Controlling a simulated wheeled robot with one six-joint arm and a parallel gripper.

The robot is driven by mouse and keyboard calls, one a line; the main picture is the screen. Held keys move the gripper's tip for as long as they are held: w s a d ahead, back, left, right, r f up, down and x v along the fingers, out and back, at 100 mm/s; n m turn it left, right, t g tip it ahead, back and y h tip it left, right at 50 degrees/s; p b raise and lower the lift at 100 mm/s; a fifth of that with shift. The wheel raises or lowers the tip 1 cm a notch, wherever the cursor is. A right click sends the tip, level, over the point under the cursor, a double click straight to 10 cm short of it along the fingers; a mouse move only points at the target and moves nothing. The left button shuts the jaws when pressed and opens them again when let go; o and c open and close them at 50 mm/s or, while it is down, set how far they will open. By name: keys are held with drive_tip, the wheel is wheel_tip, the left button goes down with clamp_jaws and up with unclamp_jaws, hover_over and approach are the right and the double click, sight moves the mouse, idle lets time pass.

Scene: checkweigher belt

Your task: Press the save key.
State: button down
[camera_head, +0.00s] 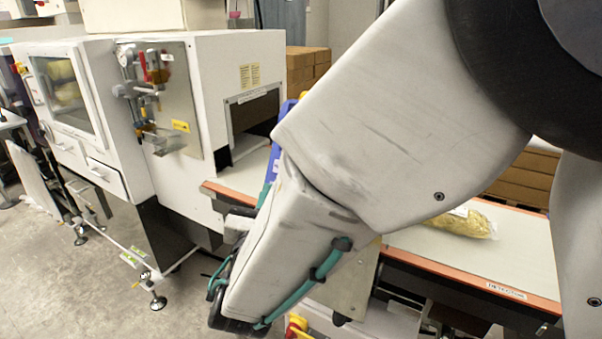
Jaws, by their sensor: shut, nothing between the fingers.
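The save key is not visible in this view, and no key panel can be made out. My arm fills the middle and right of the picture and hides much of the belt behind it. My gripper is not in view; only arm links show, the lower one reaching down toward the bottom centre. A blue part (273,165) shows just left of my arm, mostly hidden, and I cannot tell what it is.
A white machine cabinet (215,75) with a dark tunnel opening (254,124) stands at the left. The orange-edged conveyor belt (527,251) runs behind my arm and carries a clear bag of yellowish food (463,222). Brown boxes (303,68) stand behind. Bare floor (60,270) lies lower left.

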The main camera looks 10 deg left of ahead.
drive_tip(key=shift+w+d+f, duration=0.15)
drive_tip(key=shift+w+f, duration=0.05)
drive_tip(key=shift+w, duration=0.15)
idle(0.5)
idle(0.3)
drive_tip(key=shift+s+a+r, duration=0.3)
drive_tip(key=shift+s+r, duration=0.05)
drive_tip(key=shift+s, duration=0.35)
drive_tip(key=shift+s+a+r, duration=0.3)
drive_tip(key=shift+s+r, duration=0.1)
drive_tip(key=shift+s, duration=0.3)
drive_tip(key=shift+s+a+r, duration=0.25)
drive_tip(key=shift+s+r, duration=0.1)
drive_tip(key=shift+s, duration=0.3)
drive_tip(key=shift+s+a+r, duration=0.3)
drive_tip(key=shift+s+r, duration=0.1)
drive_tip(key=shift+s, duration=0.3)
drive_tip(key=s+a+r, duration=0.2)
drive_tip(key=s, duration=0.3)
drive_tip(key=shift+r, duration=0.35)
